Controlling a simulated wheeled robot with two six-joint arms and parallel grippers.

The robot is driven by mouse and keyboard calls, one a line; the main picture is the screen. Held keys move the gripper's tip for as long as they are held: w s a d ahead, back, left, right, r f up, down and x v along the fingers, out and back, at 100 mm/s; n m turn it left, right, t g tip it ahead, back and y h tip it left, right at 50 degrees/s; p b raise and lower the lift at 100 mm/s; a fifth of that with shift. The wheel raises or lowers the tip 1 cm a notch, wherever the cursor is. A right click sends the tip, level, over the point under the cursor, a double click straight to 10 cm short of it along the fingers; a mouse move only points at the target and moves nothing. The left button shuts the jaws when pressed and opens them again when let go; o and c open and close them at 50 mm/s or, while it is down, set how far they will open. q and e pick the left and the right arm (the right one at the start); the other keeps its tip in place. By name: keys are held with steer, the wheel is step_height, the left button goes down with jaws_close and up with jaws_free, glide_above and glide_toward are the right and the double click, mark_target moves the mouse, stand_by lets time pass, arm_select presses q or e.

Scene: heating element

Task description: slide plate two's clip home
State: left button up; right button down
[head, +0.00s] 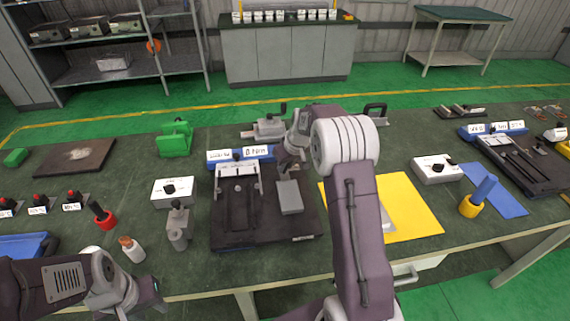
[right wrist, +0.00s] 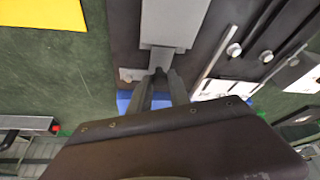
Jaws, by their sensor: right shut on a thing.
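A dark base plate (head: 225,232) lies on the bench in front of me, with a grey rectangular block (head: 290,198) on its right half. The block also shows in the right wrist view (right wrist: 173,22), with a narrower tab (right wrist: 172,62) at its near end. My right gripper (right wrist: 160,88) is shut at this tab, its fingertips partly hiding it. In the head view my right arm reaches over the plate, and its fingertips are hard to make out. I cannot tell which part is plate two's clip. My left gripper (head: 150,292) is low at the left, apart from the plate; its jaws are unclear.
A blue label holder (head: 226,161) stands behind the plate. A white switch box (head: 174,191) and a grey fixture (head: 178,228) stand left of it. A yellow sheet (head: 415,212) lies right, partly behind my right arm. A second dark plate (head: 520,165) is farther right.

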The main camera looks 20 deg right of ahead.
steer(key=shift+s+a, duration=0.1)
steer(key=shift+s, duration=0.15)
steer(key=shift+w+f, duration=0.25)
steer(key=c, duration=1.2)
jaws_free()
steer(key=shift+c, duration=0.2)
steer(key=v, duration=0.9)
steer(key=shift+w+r, duration=0.1)
